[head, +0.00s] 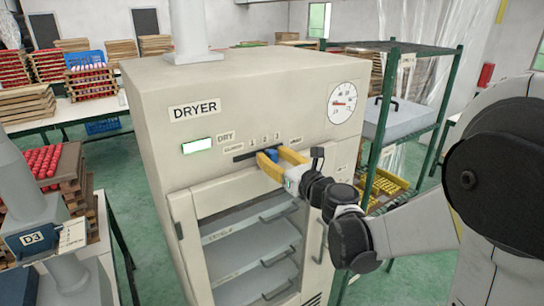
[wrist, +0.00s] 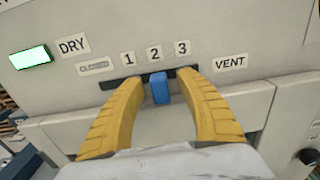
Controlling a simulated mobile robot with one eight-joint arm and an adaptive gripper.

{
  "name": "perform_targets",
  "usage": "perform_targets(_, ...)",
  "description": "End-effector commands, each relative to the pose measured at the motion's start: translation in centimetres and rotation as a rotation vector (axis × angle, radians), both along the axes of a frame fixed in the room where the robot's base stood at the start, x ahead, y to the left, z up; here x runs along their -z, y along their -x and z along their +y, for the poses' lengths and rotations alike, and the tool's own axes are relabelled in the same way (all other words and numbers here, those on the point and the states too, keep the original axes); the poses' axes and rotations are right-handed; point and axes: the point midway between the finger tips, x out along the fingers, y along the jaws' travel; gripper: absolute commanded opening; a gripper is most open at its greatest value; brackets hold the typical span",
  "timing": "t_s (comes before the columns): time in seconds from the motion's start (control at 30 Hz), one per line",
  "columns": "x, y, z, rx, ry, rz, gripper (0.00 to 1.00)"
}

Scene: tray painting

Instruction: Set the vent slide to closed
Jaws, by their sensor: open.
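The dryer (head: 230,95) is a large cream cabinet with a vent slide on its front. The slide is a blue knob (wrist: 160,88) in a dark horizontal slot (wrist: 116,83), marked CLOSED at the left end, then 1, 2, 3, with VENT at the right. The knob stands under the 2, around the middle of the slot. My gripper (wrist: 165,85) has its yellow fingers open on either side of the knob, with a gap visible on both sides. In the head view the knob (head: 271,156) is partly hidden by the fingers.
A lit panel (wrist: 30,57) marked DRY is left of the slot. Below are open drying shelves (head: 250,240) with handles. A round gauge (head: 342,103) is at upper right. A green rack (head: 430,110) stands right of the dryer, and a D3 unit (head: 40,238) stands at left.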

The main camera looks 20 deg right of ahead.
Motion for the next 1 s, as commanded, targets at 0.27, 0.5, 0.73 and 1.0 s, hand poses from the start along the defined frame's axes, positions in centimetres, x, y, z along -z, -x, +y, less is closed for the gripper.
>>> perform_targets(0.27,0.0,0.0,0.0,0.000,0.000,0.000,0.00)
perform_targets(0.5,0.0,0.0,0.0,-0.001,0.000,0.000,0.00)
perform_targets(0.73,0.0,1.1,3.4,-0.007,0.000,0.000,0.00)
perform_targets(1.0,0.0,2.5,7.8,-0.003,-0.001,0.000,0.00)
